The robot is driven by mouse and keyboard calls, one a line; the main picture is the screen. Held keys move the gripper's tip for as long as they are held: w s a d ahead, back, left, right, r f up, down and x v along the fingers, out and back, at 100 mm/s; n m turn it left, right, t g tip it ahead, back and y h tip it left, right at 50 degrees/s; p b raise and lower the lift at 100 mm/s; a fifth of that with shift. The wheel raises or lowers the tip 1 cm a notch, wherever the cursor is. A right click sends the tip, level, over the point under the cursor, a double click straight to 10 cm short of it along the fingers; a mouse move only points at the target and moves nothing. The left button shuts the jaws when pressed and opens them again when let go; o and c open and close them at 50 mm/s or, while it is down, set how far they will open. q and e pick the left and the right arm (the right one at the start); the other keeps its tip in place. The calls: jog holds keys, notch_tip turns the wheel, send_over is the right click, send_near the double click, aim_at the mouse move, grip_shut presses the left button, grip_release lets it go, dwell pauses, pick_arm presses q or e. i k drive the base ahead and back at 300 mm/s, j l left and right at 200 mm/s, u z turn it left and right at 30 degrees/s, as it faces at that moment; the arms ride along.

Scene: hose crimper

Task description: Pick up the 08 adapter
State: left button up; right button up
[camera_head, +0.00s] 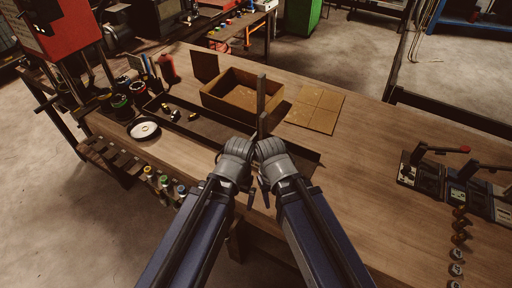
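Several small metal fittings (178,115) lie in the left part of a long dark tray (207,131) on the workbench. They are too small for me to read any marking, so I cannot tell which is the 08 adapter. My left gripper (238,149) and my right gripper (269,150) are side by side over the right part of the tray, to the right of the fittings and apart from them. Dark upright pieces (261,98) rise beyond them. I cannot make out the finger openings, and no fitting shows in either gripper.
An open cardboard box (223,98) and a flat cardboard sheet (316,108) lie behind the tray. A round white dish (143,130) stands at its left end. A red machine (62,25) is at far left, and lever devices (462,185) at right.

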aim_at(165, 108)
jog(key=j+z, duration=0.25)
jog(key=z, duration=0.25)
jog(key=j+z, duration=0.35)
jog(key=z, duration=0.15)
jog(key=j+z, duration=0.15)
jog(key=j, duration=0.45)
jog(key=k+j+z, duration=0.15)
jog(key=j, duration=0.4)
jog(key=k+j+z, duration=0.15)
jog(key=j, duration=0.4)
jog(key=k+j, duration=0.1)
jog(key=j, duration=0.55)
